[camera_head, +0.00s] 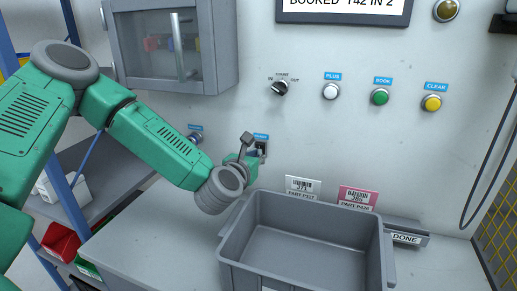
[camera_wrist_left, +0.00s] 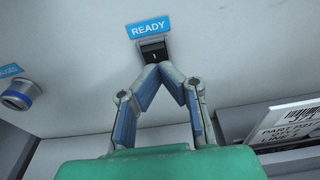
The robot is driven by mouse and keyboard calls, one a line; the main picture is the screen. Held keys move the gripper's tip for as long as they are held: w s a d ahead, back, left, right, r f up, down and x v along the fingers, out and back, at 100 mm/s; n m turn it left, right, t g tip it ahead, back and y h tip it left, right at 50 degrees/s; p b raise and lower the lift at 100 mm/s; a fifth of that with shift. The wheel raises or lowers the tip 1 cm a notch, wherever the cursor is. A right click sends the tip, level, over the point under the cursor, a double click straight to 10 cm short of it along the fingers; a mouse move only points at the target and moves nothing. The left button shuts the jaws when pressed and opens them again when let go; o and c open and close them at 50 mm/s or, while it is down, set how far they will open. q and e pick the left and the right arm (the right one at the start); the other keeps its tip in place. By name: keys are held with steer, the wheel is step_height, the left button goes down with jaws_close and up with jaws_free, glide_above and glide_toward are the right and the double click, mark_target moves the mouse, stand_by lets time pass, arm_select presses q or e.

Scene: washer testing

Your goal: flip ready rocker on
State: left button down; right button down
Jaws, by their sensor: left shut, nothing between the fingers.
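The black ready rocker (camera_wrist_left: 154,50) sits on the grey wall panel under a blue READY label (camera_wrist_left: 149,28) in the left wrist view. In the head view, the rocker (camera_head: 262,148) shows small beside my gripper, partly hidden by it. My left gripper (camera_wrist_left: 166,68) is shut and empty, its fingertips together just below the rocker's lower edge. I cannot tell whether they touch it. It also shows in the head view (camera_head: 254,152), at the panel. My right gripper is not in view.
A grey bin (camera_head: 305,245) stands on the bench below the gripper, with part cards (camera_head: 303,186) behind it. A round knob (camera_wrist_left: 19,95) is left of the rocker. A glass-door cabinet (camera_head: 172,45) hangs above my left arm. Several push buttons (camera_head: 380,97) are at the upper right.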

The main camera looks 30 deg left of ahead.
mark_target(260, 145)
arm_select(q)
steer(key=shift+w+a+r, duration=0.15)
steer(key=shift+w+a, duration=0.25)
steer(key=shift+w, duration=0.4)
steer(key=shift+w+a, duration=0.15)
steer(key=shift+a, duration=0.1)
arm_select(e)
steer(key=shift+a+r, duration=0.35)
arm_select(q)
steer(key=shift+d, duration=0.15)
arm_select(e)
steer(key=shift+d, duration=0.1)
arm_select(q)
steer(key=shift+w+r+g+p, duration=0.3)
steer(key=shift+w+g+p, duration=0.15)
steer(key=shift+p, duration=0.45)
steer(key=shift+s+f, duration=0.15)
steer(key=shift+f, duration=0.05)
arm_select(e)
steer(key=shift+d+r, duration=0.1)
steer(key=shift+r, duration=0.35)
arm_select(q)
steer(key=shift+f+b, duration=0.1)
steer(key=shift+b, duration=0.2)
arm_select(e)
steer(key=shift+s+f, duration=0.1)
